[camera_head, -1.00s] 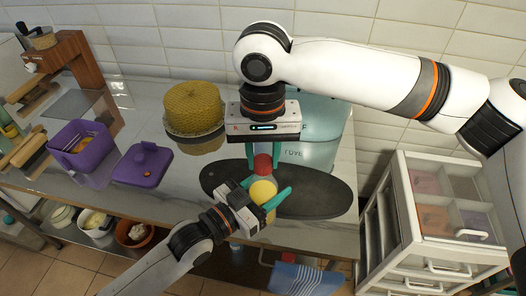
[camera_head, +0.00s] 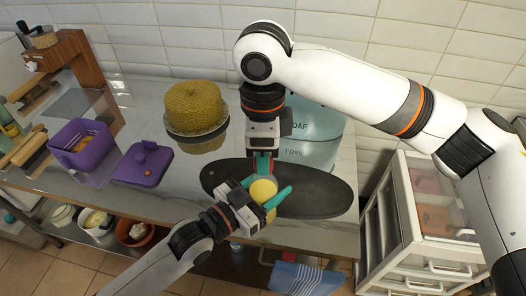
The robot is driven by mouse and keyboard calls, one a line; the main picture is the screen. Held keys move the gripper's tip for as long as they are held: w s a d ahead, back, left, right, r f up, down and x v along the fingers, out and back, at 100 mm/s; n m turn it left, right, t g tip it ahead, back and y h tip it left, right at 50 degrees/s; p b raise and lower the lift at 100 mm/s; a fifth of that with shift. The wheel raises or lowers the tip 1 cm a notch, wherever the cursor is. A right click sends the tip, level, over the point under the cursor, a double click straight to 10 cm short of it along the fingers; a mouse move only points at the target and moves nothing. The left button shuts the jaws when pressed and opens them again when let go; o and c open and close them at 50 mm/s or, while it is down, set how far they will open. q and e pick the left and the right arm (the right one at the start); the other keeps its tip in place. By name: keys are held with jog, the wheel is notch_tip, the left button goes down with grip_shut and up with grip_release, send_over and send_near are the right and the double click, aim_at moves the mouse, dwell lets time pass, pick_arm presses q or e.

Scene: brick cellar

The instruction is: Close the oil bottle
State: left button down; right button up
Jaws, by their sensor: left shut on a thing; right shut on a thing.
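The oil bottle (camera_head: 262,190), seen from above as a yellow round shape, stands over the dark oval board. My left gripper (camera_head: 264,193) is shut on it, with one teal finger on each side. My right gripper (camera_head: 263,164) is directly above and behind the bottle, pointing down. It is shut on the red cap (camera_head: 271,166), which is mostly hidden by the near finger. The cap is at the bottle's top end; I cannot tell whether it is seated or slightly apart.
The dark oval board (camera_head: 315,190) lies on the counter. A wicker-topped cake stand (camera_head: 194,106), a purple lid (camera_head: 143,165) and a purple box (camera_head: 82,143) are to the left. A pale blue bread bin (camera_head: 312,125) is behind, and a white drawer unit (camera_head: 435,225) is at right.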

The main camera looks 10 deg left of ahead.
jog(key=o, duration=0.9)
jog(key=shift+r, duration=2.3)
jog(key=shift+n, duration=0.3)
jog(key=shift+c, duration=0.2)
